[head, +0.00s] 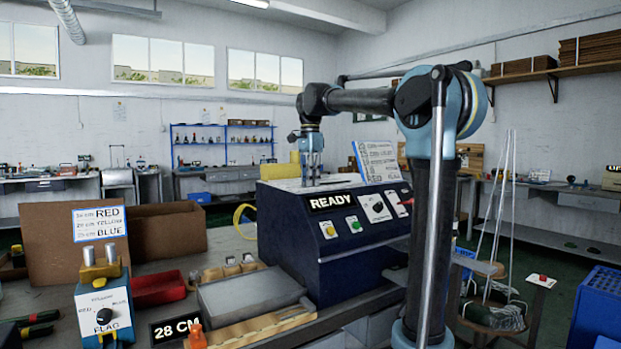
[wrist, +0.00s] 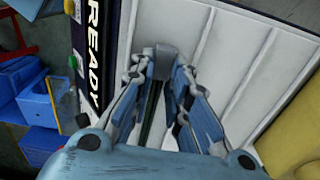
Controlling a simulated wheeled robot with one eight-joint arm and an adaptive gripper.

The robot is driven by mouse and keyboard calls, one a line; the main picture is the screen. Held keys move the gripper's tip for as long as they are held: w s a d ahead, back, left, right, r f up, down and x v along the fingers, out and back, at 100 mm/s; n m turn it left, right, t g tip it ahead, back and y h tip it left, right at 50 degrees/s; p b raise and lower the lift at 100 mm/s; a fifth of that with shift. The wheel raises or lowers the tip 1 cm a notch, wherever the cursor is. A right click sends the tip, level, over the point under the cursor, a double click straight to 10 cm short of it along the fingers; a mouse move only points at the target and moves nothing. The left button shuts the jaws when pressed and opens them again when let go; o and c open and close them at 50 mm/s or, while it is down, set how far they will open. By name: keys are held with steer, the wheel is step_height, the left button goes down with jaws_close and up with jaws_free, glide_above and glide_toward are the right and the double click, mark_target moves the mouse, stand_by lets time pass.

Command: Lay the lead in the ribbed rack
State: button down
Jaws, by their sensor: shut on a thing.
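My gripper (head: 312,178) points down over the pale top of the dark blue machine (head: 335,262) marked READY. In the wrist view my gripper (wrist: 163,88) is shut on a small grey block (wrist: 164,58), which looks like an end of the lead. A dark strip shows between the fingers; I cannot tell whether it is part of the lead. Below is a white surface (wrist: 222,48) with several raised parallel ribs, seemingly the ribbed rack. I cannot tell whether the grey block touches it. The fingers hide the rest of the lead.
A sign board (head: 378,160) stands on the machine's right side. A yellow object (wrist: 292,140) lies at the right in the wrist view. On the bench are a grey tray (head: 243,294), a red bin (head: 158,287) and the selector box (head: 104,312). Blue crates (wrist: 38,100) stand lower down.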

steer(key=c, duration=1.5)
jaws_free()
steer(key=shift+o, duration=0.2)
step_height(320, 180, up, 12)
steer(key=s+d+f+n+t, duration=0.1)
steer(key=s+d+f+n, duration=0.2)
steer(key=s+d+f, duration=0.55)
steer(key=s+d+f+n, duration=0.3)
steer(key=s+d+f, duration=0.25)
steer(key=f, duration=0.55)
steer(key=s+d+f+n, duration=0.2)
steer(key=s+f, duration=0.4)
steer(key=f, duration=0.3)
steer(key=s+d+f+n, duration=0.1)
steer(key=s+d+f, duration=0.2)
steer(key=s+f, duration=0.3)
steer(key=s+d+f+n+t, duration=0.1)
steer(key=s+f, duration=0.4)
steer(key=f, duration=0.9)
steer(key=shift+s+d+f+n, duration=0.15)
steer(key=shift+s+d+n, duration=0.25)
steer(key=shift+d+n, duration=0.4)
